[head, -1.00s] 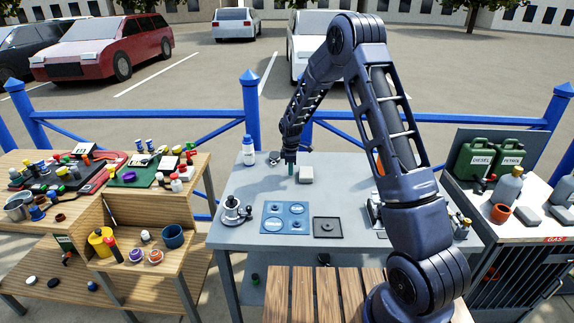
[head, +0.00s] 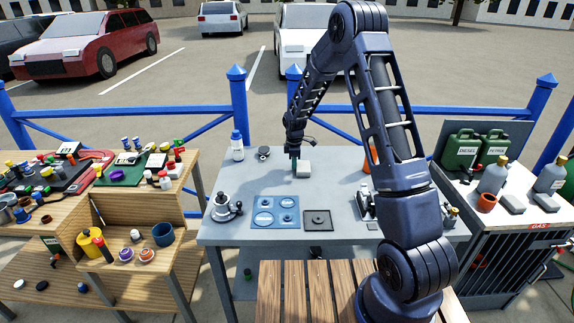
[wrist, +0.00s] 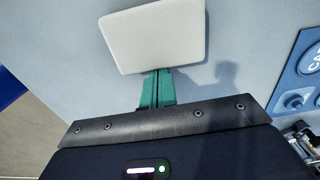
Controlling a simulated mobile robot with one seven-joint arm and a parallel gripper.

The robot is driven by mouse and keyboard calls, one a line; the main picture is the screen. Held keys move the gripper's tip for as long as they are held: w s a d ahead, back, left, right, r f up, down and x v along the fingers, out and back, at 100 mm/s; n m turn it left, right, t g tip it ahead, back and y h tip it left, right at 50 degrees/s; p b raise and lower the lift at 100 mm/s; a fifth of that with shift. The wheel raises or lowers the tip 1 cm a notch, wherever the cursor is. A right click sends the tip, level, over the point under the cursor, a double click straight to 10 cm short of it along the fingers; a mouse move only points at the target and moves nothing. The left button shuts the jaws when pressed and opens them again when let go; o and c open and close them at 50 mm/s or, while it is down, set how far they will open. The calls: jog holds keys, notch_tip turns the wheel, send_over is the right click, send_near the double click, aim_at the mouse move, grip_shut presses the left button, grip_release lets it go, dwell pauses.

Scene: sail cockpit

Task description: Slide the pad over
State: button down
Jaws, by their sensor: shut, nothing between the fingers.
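The pad is a small off-white block with rounded corners. It lies flat on the grey-blue table (head: 335,185), toward the back (head: 305,168). In the wrist view the pad (wrist: 153,36) fills the upper middle. My gripper (head: 294,166) points down at the pad's left side in the head view. Its teal fingers (wrist: 157,87) are shut together with nothing between them. Their tips meet the pad's near edge in the wrist view and appear to touch it. The pad's edge hides the very ends of the tips.
A blue panel with round shapes (head: 274,212) and a dark square plate (head: 318,220) lie in front of the pad. Bare table lies just right of the pad.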

aim_at(329, 170)
jog(key=d, duration=1.6)
jog(key=shift+d, duration=0.3)
jog(key=shift+a, duration=0.15)
jog(key=shift+a, duration=0.3)
jog(key=a, duration=0.3)
jog(key=shift+a+r, duration=0.15)
jog(key=shift+r, duration=0.2)
notch_tip(329, 170, up, 9)
jog(key=s+d+r+m+t, duration=0.1)
jog(key=s+d+r+m, duration=0.3)
jog(key=s+r, duration=0.45)
jog(key=s+d+r+m+t, duration=0.1)
jog(key=s+d+r+m, duration=0.25)
jog(key=s+r, duration=0.55)
jog(key=s+d+r+m+t, duration=0.1)
jog(key=s+m, duration=0.4)
jog(key=s, duration=0.6)
jog(key=s+d+r+m+t, duration=0.1)
jog(key=s+d+r+m, duration=0.2)
jog(key=s, duration=0.8)
notch_tip(329, 170, up, 2)
jog(key=shift+d+r+m+t, duration=0.15)
jog(key=shift+m+t, duration=0.15)
jog(key=shift+m, duration=0.95)
